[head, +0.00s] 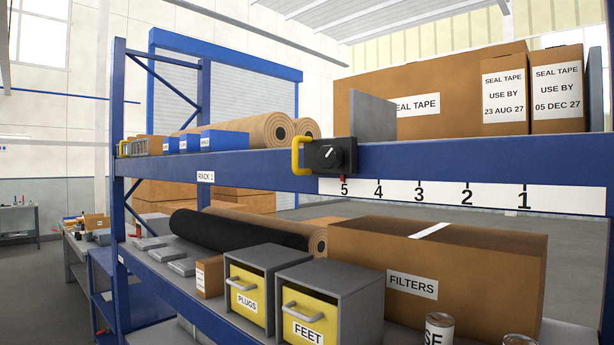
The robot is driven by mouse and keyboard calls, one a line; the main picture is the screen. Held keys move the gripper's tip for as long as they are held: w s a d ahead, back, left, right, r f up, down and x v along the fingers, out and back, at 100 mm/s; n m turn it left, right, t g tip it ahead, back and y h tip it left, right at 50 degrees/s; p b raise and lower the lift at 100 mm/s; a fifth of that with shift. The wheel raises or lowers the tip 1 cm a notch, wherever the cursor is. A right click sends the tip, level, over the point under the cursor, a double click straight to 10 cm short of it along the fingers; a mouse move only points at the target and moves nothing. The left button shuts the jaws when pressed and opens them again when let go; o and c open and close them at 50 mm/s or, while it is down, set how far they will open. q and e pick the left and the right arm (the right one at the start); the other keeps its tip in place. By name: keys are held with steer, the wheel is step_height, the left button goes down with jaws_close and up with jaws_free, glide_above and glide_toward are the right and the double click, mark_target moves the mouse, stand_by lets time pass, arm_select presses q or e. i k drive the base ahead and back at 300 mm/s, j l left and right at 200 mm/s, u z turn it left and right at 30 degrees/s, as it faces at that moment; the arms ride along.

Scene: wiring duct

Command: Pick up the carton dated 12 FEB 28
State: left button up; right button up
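Two upright seal tape cartons stand side by side at the right of the upper shelf. One carton (504,94) is labelled USE BY 23 AUG 27. The other carton (557,90) is labelled USE BY 05 DEC 27. Behind them is a larger brown box (440,88) with a partly hidden SEAL TAPE label. A grey upright plate (372,118) stands in front of its left end. No label reading 12 FEB 28 is visible. Neither of my grippers is in view.
A black device (329,155) with a knob and yellow handle sits on the blue shelf beam above the 5 of a number strip (450,194). The lower shelf holds yellow-front drawers (247,291), a FILTERS box (460,265), cans (439,330) and a black roll (225,235).

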mark_target(210, 271)
steer(key=i+j+z, duration=0.2)
steer(key=j, duration=0.25)
steer(key=j+z, duration=0.2)
steer(key=j, duration=0.25)
steer(key=j+z, duration=0.15)
steer(key=j, duration=0.35)
steer(key=i, duration=0.05)
